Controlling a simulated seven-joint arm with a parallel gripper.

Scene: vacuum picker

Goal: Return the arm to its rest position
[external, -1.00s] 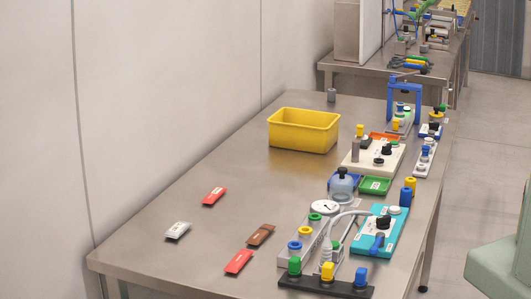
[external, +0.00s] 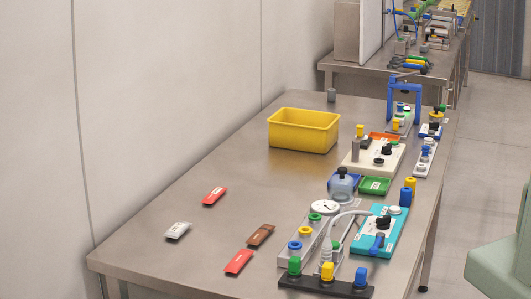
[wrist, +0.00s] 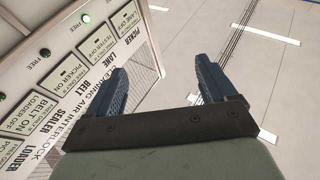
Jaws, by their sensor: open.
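My gripper (wrist: 163,85) shows in the wrist view with its two dark blue fingers spread wide apart and nothing between them. It is open and empty, facing pale floor and the edge of a labelled panel. In the external view the gripper is not visible; only a pale green rounded part, which seems to be mine, shows at the lower right edge.
The wrist view shows a panel (wrist: 70,75) with lamps and printed labels at left. In the external view, a steel table (external: 170,190) holds a yellow bin (external: 303,131), several packets, a teal device (external: 366,240) and a cream control box (external: 360,160). Floor at right is clear.

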